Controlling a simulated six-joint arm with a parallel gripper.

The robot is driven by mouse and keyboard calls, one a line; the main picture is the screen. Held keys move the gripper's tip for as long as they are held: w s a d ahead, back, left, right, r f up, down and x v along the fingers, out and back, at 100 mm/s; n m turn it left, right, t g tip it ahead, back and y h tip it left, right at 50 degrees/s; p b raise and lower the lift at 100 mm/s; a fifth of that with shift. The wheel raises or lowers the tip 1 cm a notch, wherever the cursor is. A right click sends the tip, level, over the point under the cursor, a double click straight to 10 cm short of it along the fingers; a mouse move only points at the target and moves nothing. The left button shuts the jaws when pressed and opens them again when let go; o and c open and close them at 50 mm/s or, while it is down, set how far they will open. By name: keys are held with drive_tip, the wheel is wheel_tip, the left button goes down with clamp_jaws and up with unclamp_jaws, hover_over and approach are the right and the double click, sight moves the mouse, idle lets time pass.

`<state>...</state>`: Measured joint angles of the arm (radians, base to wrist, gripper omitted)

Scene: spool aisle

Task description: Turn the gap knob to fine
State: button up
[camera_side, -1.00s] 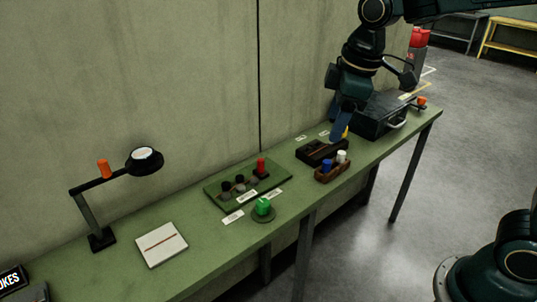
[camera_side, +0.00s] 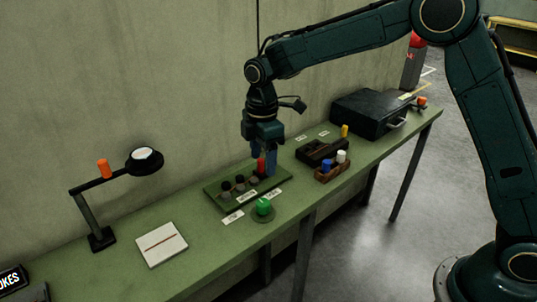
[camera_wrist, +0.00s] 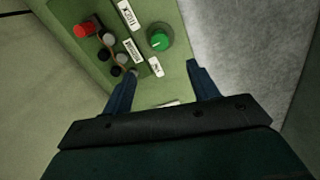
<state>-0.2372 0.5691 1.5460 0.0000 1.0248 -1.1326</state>
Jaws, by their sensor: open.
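The green knob (camera_side: 263,206) sits on a round green base near the front edge of the bench; I take it as the gap knob. It also shows in the wrist view (camera_wrist: 159,41), beyond my fingertips and roughly midway between them. White labels (camera_side: 233,217) lie beside it; their words are too small to read surely, so I cannot tell its setting. My gripper (camera_side: 264,165) points down over the green board, behind the knob and above it, apart from it. In the wrist view my gripper (camera_wrist: 162,85) is open with nothing between its blue fingers.
The green board (camera_side: 217,197) holds a red peg (camera_side: 261,166) and several dark and grey pegs close to my gripper. A magnifier lamp (camera_side: 145,160) and white notebook (camera_side: 161,244) are at left. A brown box (camera_side: 333,171) and black case (camera_side: 367,112) are at right.

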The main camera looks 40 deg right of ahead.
sight(263, 202)
drive_tip(key=shift+f, duration=0.25)
wheel_tip(263, 202, down, 14)
drive_tip(key=shift+r, duration=0.25)
idle(0.6)
drive_tip(key=c, duration=1)
